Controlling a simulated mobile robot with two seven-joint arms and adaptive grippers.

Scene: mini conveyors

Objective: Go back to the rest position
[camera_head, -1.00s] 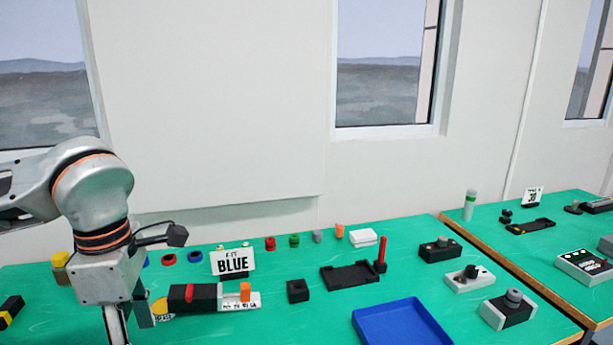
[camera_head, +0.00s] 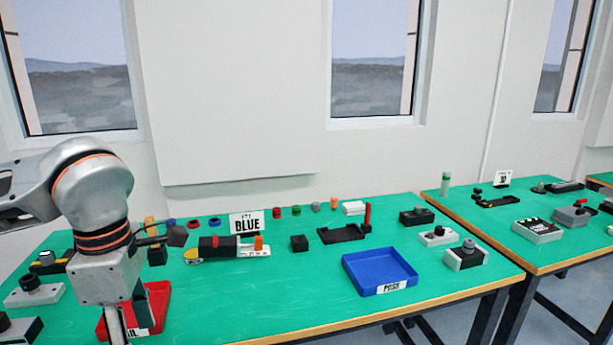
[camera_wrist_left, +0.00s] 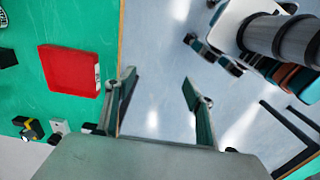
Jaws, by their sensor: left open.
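My left gripper (camera_wrist_left: 158,98) is open and empty in the left wrist view, with its two fingers spread apart over the table edge and the grey floor. In the head view my left arm comes in at the left, and its fingertips are cut off by the bottom edge. A red tray (camera_head: 155,300) is partly hidden behind that arm. The red tray also shows in the left wrist view (camera_wrist_left: 70,70), to the left of the gripper and apart from it. My right gripper is in neither view.
A second table (camera_head: 560,247) stands at the right, across a narrow gap. Middle front is bare.

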